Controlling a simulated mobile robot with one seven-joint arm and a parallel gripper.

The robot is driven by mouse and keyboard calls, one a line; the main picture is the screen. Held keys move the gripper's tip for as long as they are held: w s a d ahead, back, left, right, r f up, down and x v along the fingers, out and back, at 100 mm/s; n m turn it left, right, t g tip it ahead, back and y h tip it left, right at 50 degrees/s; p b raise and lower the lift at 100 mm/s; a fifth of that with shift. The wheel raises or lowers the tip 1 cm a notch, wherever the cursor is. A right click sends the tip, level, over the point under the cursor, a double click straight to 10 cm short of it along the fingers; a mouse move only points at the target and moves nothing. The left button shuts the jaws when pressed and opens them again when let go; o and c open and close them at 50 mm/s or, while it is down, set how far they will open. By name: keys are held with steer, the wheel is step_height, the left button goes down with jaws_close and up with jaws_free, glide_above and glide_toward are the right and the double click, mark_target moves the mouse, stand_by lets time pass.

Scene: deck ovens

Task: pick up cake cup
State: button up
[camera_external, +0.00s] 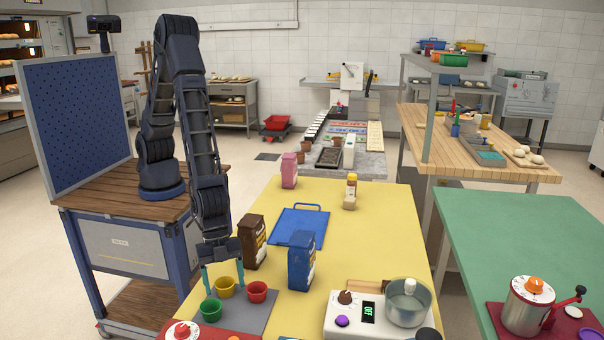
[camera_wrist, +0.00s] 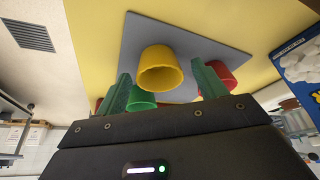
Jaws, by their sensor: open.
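Three small cups stand on a grey mat (camera_external: 262,313). They are a yellow cup (camera_external: 225,289), a red cup (camera_external: 257,292) and a green cup (camera_external: 211,311). My gripper (camera_external: 222,274) points down at the yellow cup, with its teal fingers apart. In the wrist view the yellow cup (camera_wrist: 160,72) shows between the two fingers, with nothing held. The green cup (camera_wrist: 141,101) is partly hidden behind the left finger there, and the red cup (camera_wrist: 225,74) behind the right finger. I cannot tell which of them is the cake cup.
On the yellow table (camera_external: 345,235), a brown bag (camera_external: 252,243) stands just behind the cups, near my wrist. A blue bag (camera_external: 301,262) is to its right. A blue tray (camera_external: 298,228) lies behind, and a scale with a pot (camera_external: 408,303) is at front right.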

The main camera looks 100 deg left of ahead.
steer(key=shift+w+d+f, duration=0.15)
steer(key=shift+f, duration=0.35)
steer(key=shift+c, duration=0.2)
steer(key=c, duration=1)
steer(key=shift+r, duration=0.1)
